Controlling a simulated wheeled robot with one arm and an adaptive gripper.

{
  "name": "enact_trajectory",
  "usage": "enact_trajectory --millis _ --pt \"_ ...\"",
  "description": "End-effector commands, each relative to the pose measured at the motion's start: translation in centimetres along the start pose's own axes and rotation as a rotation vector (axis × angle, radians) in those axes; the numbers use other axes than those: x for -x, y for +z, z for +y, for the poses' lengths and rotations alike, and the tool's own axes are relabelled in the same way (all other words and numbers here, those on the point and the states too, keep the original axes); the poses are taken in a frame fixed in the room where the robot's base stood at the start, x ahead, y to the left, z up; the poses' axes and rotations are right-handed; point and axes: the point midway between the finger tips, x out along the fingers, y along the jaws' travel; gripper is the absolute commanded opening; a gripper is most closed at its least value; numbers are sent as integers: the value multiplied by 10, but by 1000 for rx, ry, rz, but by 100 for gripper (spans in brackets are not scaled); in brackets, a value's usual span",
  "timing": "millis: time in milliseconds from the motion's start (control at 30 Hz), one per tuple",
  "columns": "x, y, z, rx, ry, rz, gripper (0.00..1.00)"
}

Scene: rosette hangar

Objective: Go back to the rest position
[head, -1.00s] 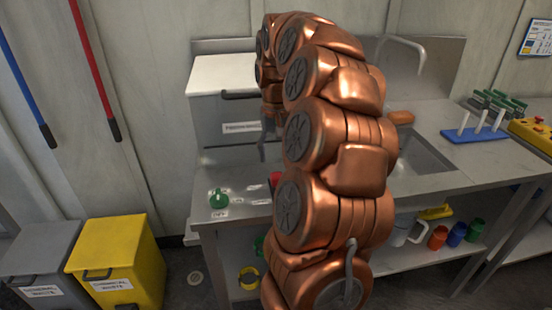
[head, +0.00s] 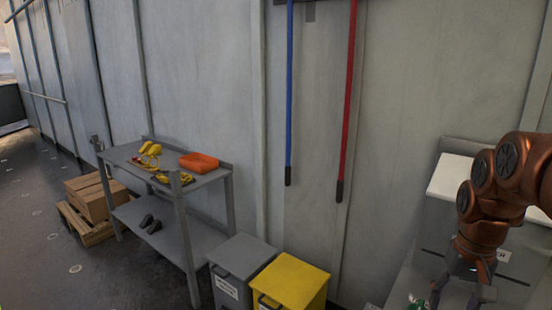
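My copper-coloured arm comes in from the right edge in the head view. My gripper (head: 462,292) hangs at its lower end, pointing down, at the lower right. Its two fingers are spread apart and nothing shows between them. It is in front of the grey box with a white lid (head: 458,180), above the metal bench. The fingertips are close to the bottom edge of the picture. A small part of a green object (head: 418,303) shows at the bottom edge, left of the gripper.
A yellow bin (head: 292,280) and a grey bin (head: 243,255) stand against the wall. Blue (head: 289,100) and red (head: 347,100) poles hang above. A grey table (head: 125,155) holds an orange tray (head: 200,162) and yellow items. Wooden crates (head: 92,198) stand left; floor there is clear.

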Motion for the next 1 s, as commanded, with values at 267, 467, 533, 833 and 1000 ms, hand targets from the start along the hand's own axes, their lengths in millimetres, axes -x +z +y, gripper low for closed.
enact_trajectory --millis 267,467,533,833,1000 --pt "2 90 -62 181 18 -46 60" --pt "-7 156 -82 273 32 -81 60" --pt "-11 178 -85 296 36 -93 60" --pt "-28 235 -84 343 44 -123 60" --pt "-31 239 -84 346 44 -125 60"
